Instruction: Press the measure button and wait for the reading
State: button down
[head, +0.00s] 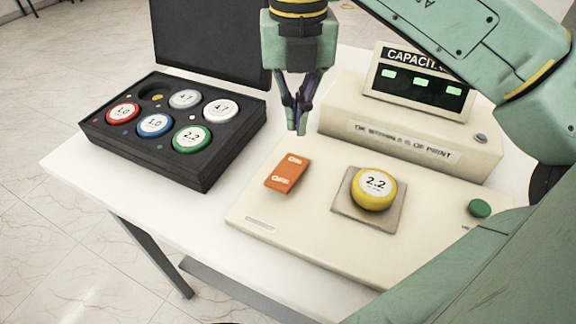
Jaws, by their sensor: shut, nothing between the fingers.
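The green measure button (480,208) sits at the right end of the cream tester base (290,233), close beside my arm in the picture. The capacitance display (416,82) stands at the back right, partly hidden by my arm, and shows green dash-like marks. A yellow round part marked 2.2 (373,188) sits on a grey square plate (347,211) on the base. An orange ON/OFF switch (287,173) is to its left. My gripper (301,131) points down with its fingers shut and empty, above the back-left of the base, well left of the button.
A black case (205,177) at left holds several round parts in red, blue, green and white, plus one empty-looking slot. Its dark lid (208,40) stands open behind. A raised housing (335,115) runs along the back. White table (85,165) is clear at front left.

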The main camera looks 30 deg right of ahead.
aim_at(479, 208)
jog(key=k+j, duration=0.5)
jog(key=k, duration=0.2)
jog(key=k+j, duration=0.5)
jog(key=k, duration=0.15)
